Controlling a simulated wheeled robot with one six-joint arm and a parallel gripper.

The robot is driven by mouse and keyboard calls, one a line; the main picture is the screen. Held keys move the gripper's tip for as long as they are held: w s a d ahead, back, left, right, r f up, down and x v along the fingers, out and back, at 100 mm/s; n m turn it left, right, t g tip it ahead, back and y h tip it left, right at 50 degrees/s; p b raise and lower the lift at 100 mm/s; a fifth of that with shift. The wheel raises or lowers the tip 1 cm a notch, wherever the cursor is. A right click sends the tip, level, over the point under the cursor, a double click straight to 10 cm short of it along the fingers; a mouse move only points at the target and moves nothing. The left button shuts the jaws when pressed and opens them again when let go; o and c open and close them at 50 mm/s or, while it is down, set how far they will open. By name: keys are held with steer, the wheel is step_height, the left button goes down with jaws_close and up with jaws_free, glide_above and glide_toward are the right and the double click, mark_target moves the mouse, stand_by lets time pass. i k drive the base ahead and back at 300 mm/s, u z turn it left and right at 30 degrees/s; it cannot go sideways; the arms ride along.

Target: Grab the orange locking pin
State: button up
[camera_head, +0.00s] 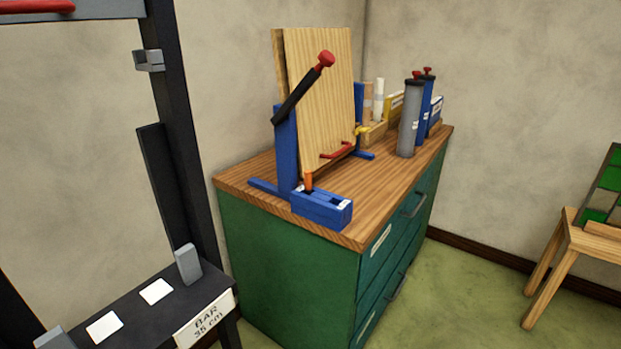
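An orange locking pin (308,181) stands upright in the top of a blue block (322,209) on the near left part of the wooden cabinet top. Only its upper part shows above the block. Just behind it is a blue stand (286,150) with a black lever (297,95) that ends in a red knob (326,58). The stand is beside a tilted wooden board (322,100) with a red handle (338,150). My gripper is not in view.
The cabinet (290,280) is green with drawers. Grey and blue cylinders (408,128) stand farther back. A dark rack (150,300) labelled "BAR 35 cm" is at the lower left. A wooden stool (572,245) is at the right. Green floor (450,300) is clear between.

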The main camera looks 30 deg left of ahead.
mark_target(308, 173)
steer(key=u, duration=0.35)
steer(key=i, duration=0.65)
steer(key=u, duration=1.25)
steer(key=i, duration=0.6)
steer(key=u, duration=0.65)
